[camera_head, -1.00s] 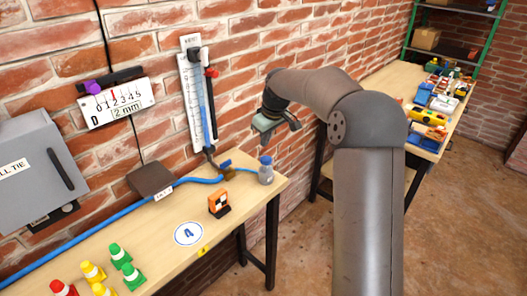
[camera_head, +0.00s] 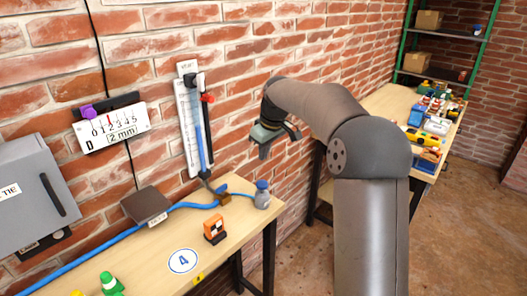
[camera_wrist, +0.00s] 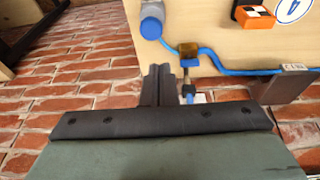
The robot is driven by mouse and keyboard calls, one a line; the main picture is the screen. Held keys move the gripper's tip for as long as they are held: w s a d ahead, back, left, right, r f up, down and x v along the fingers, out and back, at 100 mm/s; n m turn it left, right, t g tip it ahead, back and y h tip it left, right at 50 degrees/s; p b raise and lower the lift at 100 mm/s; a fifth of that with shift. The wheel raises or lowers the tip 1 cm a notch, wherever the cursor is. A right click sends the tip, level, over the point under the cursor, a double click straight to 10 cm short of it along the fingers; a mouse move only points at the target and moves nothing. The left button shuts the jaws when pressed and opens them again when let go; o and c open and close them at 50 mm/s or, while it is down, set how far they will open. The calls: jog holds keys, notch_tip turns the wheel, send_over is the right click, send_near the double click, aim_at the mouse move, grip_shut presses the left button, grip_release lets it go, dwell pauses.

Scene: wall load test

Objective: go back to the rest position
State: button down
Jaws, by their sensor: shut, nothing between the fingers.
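My gripper (camera_head: 264,148) hangs from the bent end of my arm in the head view. It is in front of the brick wall (camera_head: 330,50), above and beyond the right end of the near table (camera_head: 225,255). In the wrist view the fingers of my gripper (camera_wrist: 160,72) are together, with nothing between them. The bottle also shows in the wrist view (camera_wrist: 152,22).
The near table holds an orange block (camera_head: 215,229), a dark box (camera_head: 147,204) and a blue hose (camera_head: 95,247). A gauge panel (camera_head: 192,125) hangs on the wall. A far table (camera_head: 395,100) carries several tools. Open floor (camera_head: 455,230) lies at the right.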

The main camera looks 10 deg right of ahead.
jog(key=shift+s, duration=0.1)
jog(key=s+f+m, duration=0.2)
jog(key=s+f, duration=0.1)
jog(key=s, duration=1)
jog(key=s+f+m+g+h, duration=0.1)
jog(key=s+f+m, duration=0.1)
jog(key=s, duration=1.1)
jog(key=s+f+m+g, duration=0.1)
jog(key=s+f+m, duration=0.2)
jog(key=s, duration=1.1)
jog(key=shift+a+f+h, duration=0.25)
jog(key=shift+f+h, duration=0.05)
jog(key=shift+f, duration=0.25)
